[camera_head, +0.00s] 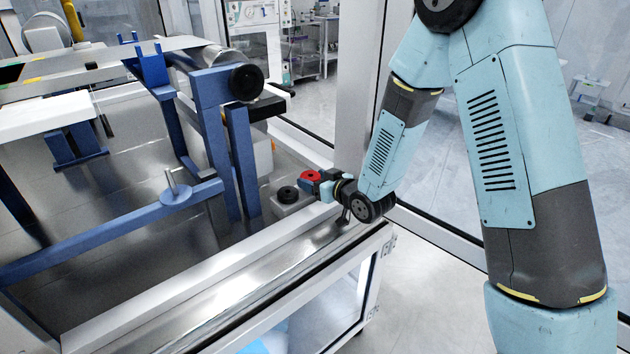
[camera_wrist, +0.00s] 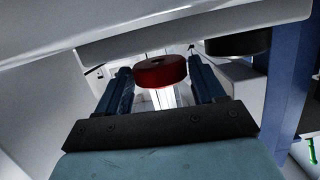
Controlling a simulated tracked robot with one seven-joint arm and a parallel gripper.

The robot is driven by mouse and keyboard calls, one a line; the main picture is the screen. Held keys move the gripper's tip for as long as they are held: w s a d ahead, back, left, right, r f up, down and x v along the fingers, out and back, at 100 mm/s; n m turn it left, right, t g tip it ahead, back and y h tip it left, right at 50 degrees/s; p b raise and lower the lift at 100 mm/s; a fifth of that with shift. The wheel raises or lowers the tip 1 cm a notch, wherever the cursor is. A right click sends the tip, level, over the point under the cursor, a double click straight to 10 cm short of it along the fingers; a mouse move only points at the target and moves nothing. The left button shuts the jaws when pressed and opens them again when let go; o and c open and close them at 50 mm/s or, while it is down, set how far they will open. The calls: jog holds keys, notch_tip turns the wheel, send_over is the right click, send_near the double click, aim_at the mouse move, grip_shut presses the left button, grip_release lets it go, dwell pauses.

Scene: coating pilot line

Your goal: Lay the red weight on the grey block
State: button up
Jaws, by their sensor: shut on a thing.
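The red weight (camera_head: 310,176) is a short round disc held at the end of my arm. My gripper (camera_head: 318,186) is shut on it; in the wrist view the red weight (camera_wrist: 160,71) sits between the two blue fingers (camera_wrist: 162,82). The grey block (camera_head: 291,206) is just left of and below my gripper, inside the machine frame near its front rail. A black disc (camera_head: 288,193) sits on top of the block. The red weight appears apart from the block; the exact gap cannot be told.
A blue frame upright (camera_head: 241,160) with a dark roller end (camera_head: 246,82) stands behind and left of the block. A metal rail (camera_head: 225,285) runs along the front. A white post (camera_head: 357,90) rises close behind my gripper. A dark round thing (camera_wrist: 238,43) shows upper right in the wrist view.

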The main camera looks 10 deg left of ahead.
jog(key=shift+f, duration=0.7)
jog(key=o, duration=0.9)
jog(key=shift+s+f, duration=0.1)
jog(key=shift+s, duration=0.05)
